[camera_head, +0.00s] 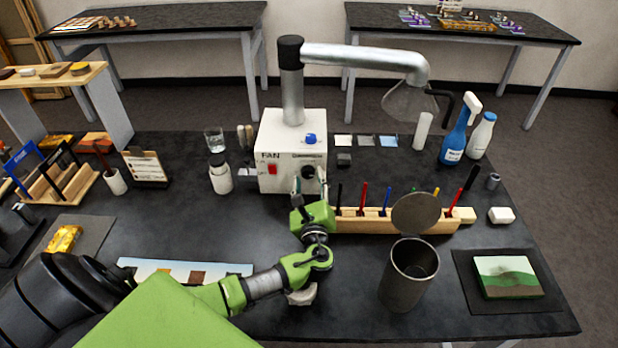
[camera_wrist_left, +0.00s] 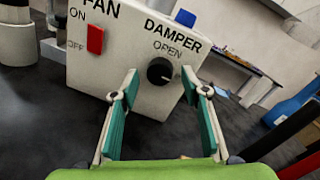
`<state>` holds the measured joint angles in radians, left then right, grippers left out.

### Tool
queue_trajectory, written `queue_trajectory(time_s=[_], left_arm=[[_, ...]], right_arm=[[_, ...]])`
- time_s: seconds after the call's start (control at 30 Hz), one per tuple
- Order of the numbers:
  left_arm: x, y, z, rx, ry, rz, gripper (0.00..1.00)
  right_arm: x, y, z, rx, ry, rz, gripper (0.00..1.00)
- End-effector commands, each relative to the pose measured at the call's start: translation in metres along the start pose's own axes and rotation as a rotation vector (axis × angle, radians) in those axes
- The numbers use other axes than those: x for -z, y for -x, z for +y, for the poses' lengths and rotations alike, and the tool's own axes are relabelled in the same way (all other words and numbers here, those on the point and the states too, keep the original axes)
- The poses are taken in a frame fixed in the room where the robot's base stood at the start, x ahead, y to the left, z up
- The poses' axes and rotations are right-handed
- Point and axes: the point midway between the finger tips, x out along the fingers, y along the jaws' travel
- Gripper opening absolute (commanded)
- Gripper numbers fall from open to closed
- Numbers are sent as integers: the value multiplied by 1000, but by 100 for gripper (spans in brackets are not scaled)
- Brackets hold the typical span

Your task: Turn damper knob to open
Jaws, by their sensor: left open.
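The white fan box (camera_head: 277,150) stands at the back of the black table, with a silver extraction arm rising from its top. Its black round damper knob (camera_head: 308,172) is on the front face at the right. In the left wrist view the knob (camera_wrist_left: 160,71) sits below the words DAMPER and OPEN; I cannot tell clearly which way it points. My left gripper (camera_head: 309,185) is open in front of the box. Its teal-padded fingers (camera_wrist_left: 160,78) lie to either side of the knob in the wrist view, with no contact visible. My right gripper is out of view.
A red switch (camera_wrist_left: 95,39) marked ON and OFF is left of the knob. A blue knob (camera_head: 310,139) is higher on the box. A wooden pen rack (camera_head: 390,224) stands close right of my gripper; a metal bin (camera_head: 397,290) with raised lid is nearer.

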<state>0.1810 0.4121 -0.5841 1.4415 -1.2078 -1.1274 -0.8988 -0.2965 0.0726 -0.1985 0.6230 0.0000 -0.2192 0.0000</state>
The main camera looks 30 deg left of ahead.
Motion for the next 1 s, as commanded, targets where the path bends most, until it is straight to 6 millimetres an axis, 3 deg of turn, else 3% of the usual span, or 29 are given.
queue_trajectory(time_s=[0.3,0.33,0.47,0.5,1.0], left_arm=[[0,-4,0,0,0,0,42],[0,-4,0,0,0,0,39],[0,-4,0,0,0,0,5],[0,-4,0,0,0,0,3],[1,-3,0,-5,109,8,3]], right_arm=[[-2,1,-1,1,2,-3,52],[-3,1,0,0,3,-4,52],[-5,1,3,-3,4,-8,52],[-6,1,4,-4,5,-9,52],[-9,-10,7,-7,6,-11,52]])
